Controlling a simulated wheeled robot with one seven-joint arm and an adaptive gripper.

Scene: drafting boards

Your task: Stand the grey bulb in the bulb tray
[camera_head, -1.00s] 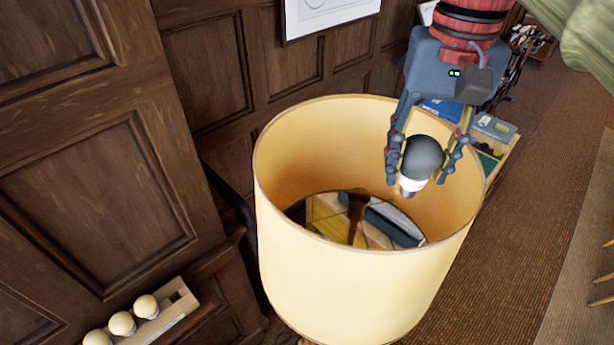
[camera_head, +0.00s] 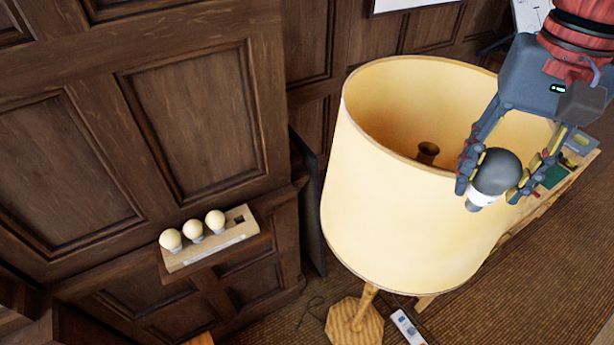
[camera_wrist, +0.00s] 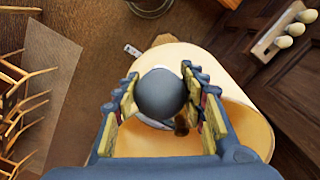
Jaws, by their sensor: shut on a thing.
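The grey bulb (camera_head: 497,173) is held between the two fingers of my gripper (camera_head: 495,180), its white collar and base pointing down and a little left. In the head view it hangs in front of the right part of the lampshade. In the wrist view the round grey bulb (camera_wrist: 160,94) fills the space between the fingers of my gripper (camera_wrist: 161,92). The bulb tray (camera_head: 240,225) is a pale wooden strip on a ledge of the panelled wall at left. Several places hold cream bulbs (camera_head: 194,231), and a dark square empty hole shows at its right end.
A large cream lampshade (camera_head: 400,215), open at the top, stands on a wooden base (camera_head: 355,322) between my gripper and the tray. A brown socket (camera_head: 428,152) shows inside it. A white power strip (camera_head: 408,327) lies on the floor. Dark panelled wall (camera_head: 195,115) rises behind the tray.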

